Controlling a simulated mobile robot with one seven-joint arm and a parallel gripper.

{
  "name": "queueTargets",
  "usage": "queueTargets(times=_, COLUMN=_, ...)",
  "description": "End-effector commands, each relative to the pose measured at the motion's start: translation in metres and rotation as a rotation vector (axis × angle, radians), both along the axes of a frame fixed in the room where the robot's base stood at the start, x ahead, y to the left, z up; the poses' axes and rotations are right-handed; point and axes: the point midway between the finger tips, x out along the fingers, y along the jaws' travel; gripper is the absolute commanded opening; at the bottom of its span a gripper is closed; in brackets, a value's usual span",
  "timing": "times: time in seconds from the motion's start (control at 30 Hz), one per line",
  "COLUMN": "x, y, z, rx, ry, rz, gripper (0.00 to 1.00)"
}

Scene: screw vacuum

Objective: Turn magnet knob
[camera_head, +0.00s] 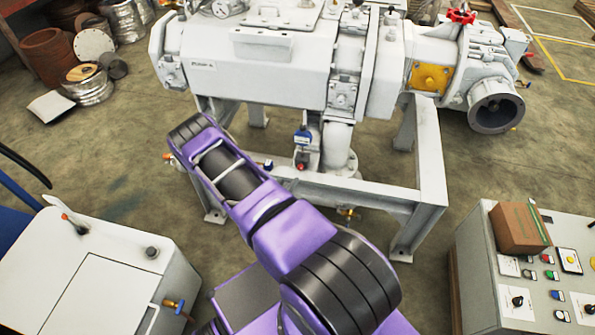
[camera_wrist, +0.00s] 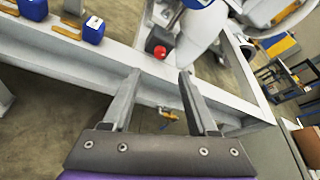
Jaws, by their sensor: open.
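My gripper (camera_wrist: 159,76) shows in the wrist view with its two grey fingers spread apart and nothing between them. A small round red knob (camera_wrist: 160,51) on a dark fitting lies just beyond the gap between the fingertips, apart from them. It may be the magnet knob; I cannot be sure. In the head view a small red part (camera_head: 301,166) sits under a blue valve block (camera_head: 302,138) beside a white pipe. In the wrist view blue blocks (camera_wrist: 92,30) with yellow handles lie at the upper left. In the head view my purple arm hides my fingertips.
The grey frame beam (camera_wrist: 70,50) runs under the fingers. A small brass valve (camera_wrist: 166,113) shows between them. The white pump (camera_head: 265,70) stands above the frame. A control panel (camera_head: 550,270) with a cardboard box (camera_head: 518,228) is at right, a white cabinet (camera_head: 90,270) at left.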

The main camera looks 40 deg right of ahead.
Motion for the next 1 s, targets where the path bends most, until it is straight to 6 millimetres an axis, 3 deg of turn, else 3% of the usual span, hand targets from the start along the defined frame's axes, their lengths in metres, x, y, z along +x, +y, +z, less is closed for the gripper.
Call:
queueTargets(times=0.2, x=0.023, y=-0.040, z=-0.019, rx=0.000, ry=-0.002, rz=-0.004, gripper=0.59)
queueTargets(times=0.43, x=0.042, y=-0.072, z=-0.032, rx=0.000, ry=-0.002, rz=-0.003, gripper=0.59)
queueTargets(times=0.63, x=0.050, y=-0.084, z=-0.036, rx=0.000, ry=-0.001, rz=0.000, gripper=0.59)
queueTargets(times=0.93, x=0.051, y=-0.085, z=-0.036, rx=0.000, ry=0.000, rz=0.000, gripper=0.59)
queueTargets(times=1.0, x=0.051, y=-0.085, z=-0.036, rx=0.000, ry=0.000, rz=0.000, gripper=0.46)
